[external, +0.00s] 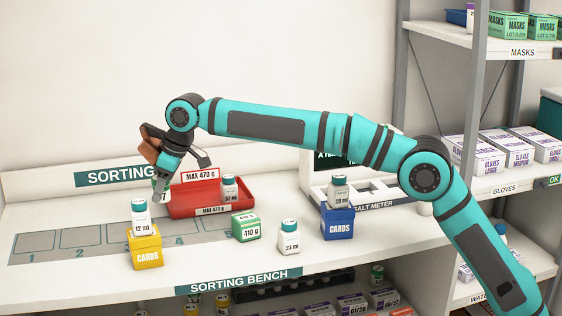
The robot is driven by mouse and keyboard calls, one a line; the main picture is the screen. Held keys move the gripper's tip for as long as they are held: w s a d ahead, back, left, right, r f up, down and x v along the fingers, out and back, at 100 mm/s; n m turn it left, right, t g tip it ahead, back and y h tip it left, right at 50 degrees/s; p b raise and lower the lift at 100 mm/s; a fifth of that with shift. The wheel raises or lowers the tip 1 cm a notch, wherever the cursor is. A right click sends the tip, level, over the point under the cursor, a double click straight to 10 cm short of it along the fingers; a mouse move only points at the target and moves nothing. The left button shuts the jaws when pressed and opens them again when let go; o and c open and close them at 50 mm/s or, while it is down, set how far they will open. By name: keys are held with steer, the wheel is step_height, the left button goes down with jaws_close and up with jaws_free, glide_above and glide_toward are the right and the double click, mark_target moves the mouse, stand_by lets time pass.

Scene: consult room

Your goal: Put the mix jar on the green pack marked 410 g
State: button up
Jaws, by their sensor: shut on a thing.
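The green pack marked 410 g (246,228) stands on the bench just in front of the red tray, with nothing on its top. My gripper (160,187) is at the left end of the tray, pointing down, behind and to the right of the yellow box. It is shut on a small white jar (161,187), mostly hidden by the fingers. I cannot read its label, so I cannot tell from it whether this is the mix jar. The gripper is left of the green pack and apart from it.
The red tray marked MAX 470 g (182,211) holds a white jar (229,188). A jar (140,217) stands on the yellow CARDS box (146,251). Another jar (289,237) stands right of the green pack. A jar (338,192) tops the blue CARDS box (338,223).

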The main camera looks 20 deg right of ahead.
steer(key=s+d+r, duration=0.2)
steer(key=d+r, duration=0.2)
steer(key=d, duration=0.4)
steer(key=r+n+g, duration=0.1)
steer(key=r+n, duration=0.1)
glide_above(239, 217)
steer(key=d, duration=0.2)
steer(key=shift+s+a+f, duration=0.1)
steer(key=shift+f, duration=2.45)
steer(key=shift+a+f, duration=0.1)
steer(key=shift+f, duration=2.45)
steer(key=shift+f, duration=0.15)
steer(key=o, duration=1)
steer(key=shift+c, duration=0.2)
steer(key=v, duration=1.2)
steer(key=shift+d, duration=0.15)
